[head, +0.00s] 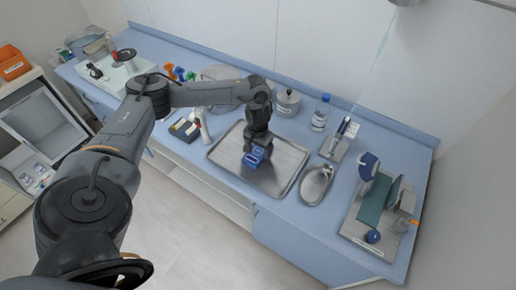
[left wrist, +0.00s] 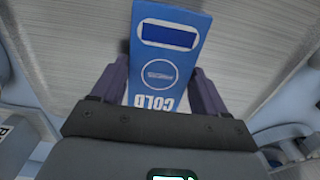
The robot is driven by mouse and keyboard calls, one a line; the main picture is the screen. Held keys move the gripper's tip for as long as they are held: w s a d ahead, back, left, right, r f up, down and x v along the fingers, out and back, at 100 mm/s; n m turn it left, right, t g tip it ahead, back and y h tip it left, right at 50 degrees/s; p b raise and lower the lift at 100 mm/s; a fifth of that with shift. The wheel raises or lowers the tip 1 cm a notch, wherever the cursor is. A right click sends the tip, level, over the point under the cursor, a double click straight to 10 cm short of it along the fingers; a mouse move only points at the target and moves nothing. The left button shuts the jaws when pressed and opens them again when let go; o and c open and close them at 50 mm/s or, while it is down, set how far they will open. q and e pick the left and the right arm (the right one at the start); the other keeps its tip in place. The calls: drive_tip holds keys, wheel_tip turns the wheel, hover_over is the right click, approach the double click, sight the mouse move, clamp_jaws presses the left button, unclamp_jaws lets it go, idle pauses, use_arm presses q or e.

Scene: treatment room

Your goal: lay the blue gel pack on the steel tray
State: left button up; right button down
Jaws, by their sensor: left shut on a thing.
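The blue gel pack (head: 253,158) is in my left gripper (head: 257,150), over the middle of the steel tray (head: 228,158). In the left wrist view the pack (left wrist: 170,58) is blue with a white panel and the word COLD, and it sits between the two dark fingers of the left gripper (left wrist: 158,92). The brushed steel tray surface (left wrist: 75,45) lies behind it. I cannot tell whether the pack touches the tray. My right gripper is not in view.
A kidney-shaped steel dish (head: 316,185) stands right of the tray. A lidded steel pot (head: 287,102) and a bottle with a blue cap (head: 321,112) stand behind it. A dark box (head: 184,129) and a white bottle (head: 204,127) are on its left.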

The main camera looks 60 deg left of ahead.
use_arm(q)
drive_tip(key=o, duration=1.2)
drive_tip(key=shift+o, duration=0.2)
drive_tip(key=shift+r, duration=0.1)
